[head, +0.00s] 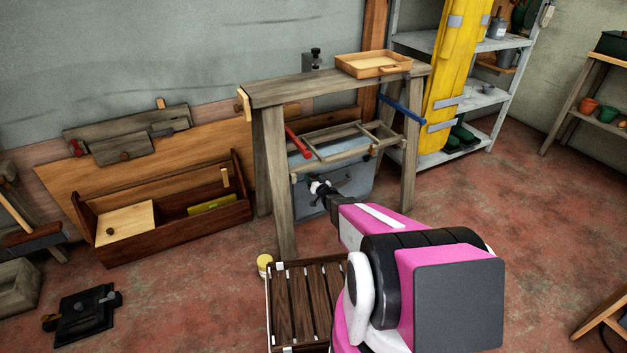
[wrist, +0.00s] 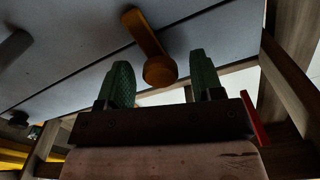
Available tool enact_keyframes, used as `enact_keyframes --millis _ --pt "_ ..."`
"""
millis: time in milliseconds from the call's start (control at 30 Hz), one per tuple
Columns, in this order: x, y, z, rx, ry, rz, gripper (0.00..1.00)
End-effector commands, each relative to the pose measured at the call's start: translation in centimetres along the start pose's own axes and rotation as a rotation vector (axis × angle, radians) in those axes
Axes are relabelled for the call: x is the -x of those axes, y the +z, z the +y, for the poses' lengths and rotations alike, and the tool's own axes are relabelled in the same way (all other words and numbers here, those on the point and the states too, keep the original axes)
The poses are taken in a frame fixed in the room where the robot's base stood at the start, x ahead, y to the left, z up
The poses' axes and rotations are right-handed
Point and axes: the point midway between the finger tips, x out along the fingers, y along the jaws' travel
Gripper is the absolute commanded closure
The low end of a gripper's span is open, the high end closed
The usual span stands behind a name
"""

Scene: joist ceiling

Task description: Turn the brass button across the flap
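The brass button (wrist: 148,45) shows in the wrist view as a yellow-brown bar with a thick round end. It lies against a pale grey panel (wrist: 75,50), across a dark seam, and I cannot tell which side of the seam is the flap. My gripper (wrist: 162,82) is open. Its green fingers stand apart, one on each side of the round end, with no clear contact. In the head view my gripper (head: 316,183) is at the front of a grey chest (head: 350,187) under a wooden trestle, and I cannot make out the button there.

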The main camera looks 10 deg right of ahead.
Motion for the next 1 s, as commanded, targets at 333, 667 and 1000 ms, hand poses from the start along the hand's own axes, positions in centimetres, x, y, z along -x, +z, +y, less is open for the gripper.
enact_keyframes --millis 333,667,1000 --pt "1.6 -0.1 -0.1 0.001 0.001 -0.001 0.4" --pt "7.5 -0.2 -0.1 0.0 0.002 0.0 0.4" --pt "10.9 0.0 0.0 0.0 0.0 0.0 0.4"
